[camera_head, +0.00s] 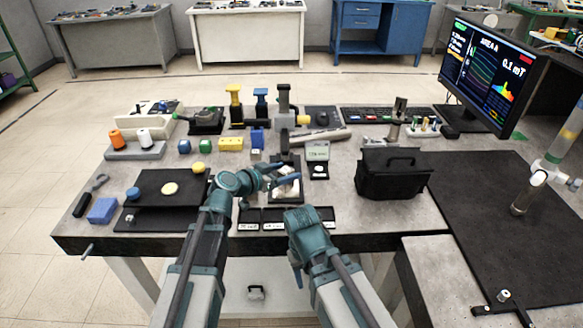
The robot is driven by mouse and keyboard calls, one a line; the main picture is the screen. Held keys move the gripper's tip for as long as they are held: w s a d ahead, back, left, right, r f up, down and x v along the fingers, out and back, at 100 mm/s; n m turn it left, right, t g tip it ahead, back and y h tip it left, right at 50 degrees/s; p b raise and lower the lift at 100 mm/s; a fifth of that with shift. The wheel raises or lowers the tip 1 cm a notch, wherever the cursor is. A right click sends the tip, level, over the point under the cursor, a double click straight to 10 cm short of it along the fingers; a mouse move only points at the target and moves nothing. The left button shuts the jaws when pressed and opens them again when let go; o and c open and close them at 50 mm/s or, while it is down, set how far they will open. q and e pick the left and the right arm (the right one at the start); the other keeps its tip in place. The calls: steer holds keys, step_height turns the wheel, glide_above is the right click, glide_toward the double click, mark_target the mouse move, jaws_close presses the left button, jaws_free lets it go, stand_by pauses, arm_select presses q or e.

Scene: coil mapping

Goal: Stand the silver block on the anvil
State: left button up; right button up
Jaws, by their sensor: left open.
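I cannot tell whether anything lies between the fingers. My right gripper (296,272) hangs low in front of the table edge, mostly hidden by its own wrist.
Green, blue and yellow blocks (230,143) stand left of centre. A black bag (391,175) and a monitor (490,75) are at the right. Black trays (262,216) lie along the front.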

arm_select(q)
steer(key=p+v, duration=0.2)
steer(key=v, duration=0.6)
steer(key=shift+s+a, duration=0.2)
steer(key=shift+s, duration=0.05)
steer(key=shift+r, duration=0.1)
